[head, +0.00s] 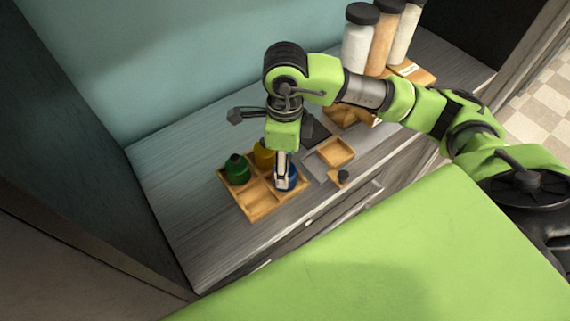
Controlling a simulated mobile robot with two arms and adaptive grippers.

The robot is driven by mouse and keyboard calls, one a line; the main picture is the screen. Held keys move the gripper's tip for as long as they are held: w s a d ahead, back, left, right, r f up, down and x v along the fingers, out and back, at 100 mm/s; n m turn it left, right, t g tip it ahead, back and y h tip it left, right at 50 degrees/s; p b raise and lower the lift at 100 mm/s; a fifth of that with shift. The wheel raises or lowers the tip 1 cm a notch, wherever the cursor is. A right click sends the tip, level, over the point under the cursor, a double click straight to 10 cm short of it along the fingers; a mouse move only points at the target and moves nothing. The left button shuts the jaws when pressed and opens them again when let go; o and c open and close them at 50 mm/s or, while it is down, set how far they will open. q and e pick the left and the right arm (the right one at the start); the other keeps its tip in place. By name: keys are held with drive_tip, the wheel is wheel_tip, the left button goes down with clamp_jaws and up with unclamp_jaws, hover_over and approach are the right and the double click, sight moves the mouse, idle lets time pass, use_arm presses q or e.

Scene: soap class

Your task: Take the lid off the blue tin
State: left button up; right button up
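The blue tin (292,183) stands in the right part of a divided wooden tray (251,217) on the counter. My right gripper (282,181) points down at the tin from above, its pale fingers overlapping the tin's top. The fingers and arm hide much of the tin, so I cannot tell its lid apart or whether the fingers are shut on it. My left gripper is not in view.
A green tin (237,171) and a yellow tin (264,156) stand in the same tray. To the right are a small wooden tray (335,151) and a small dark object (343,176). Tall jars (357,42) stand at the back right. The counter's left side is clear.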

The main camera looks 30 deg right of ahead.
drive_tip(key=c, duration=0.9)
drive_tip(key=shift+c, duration=0.2)
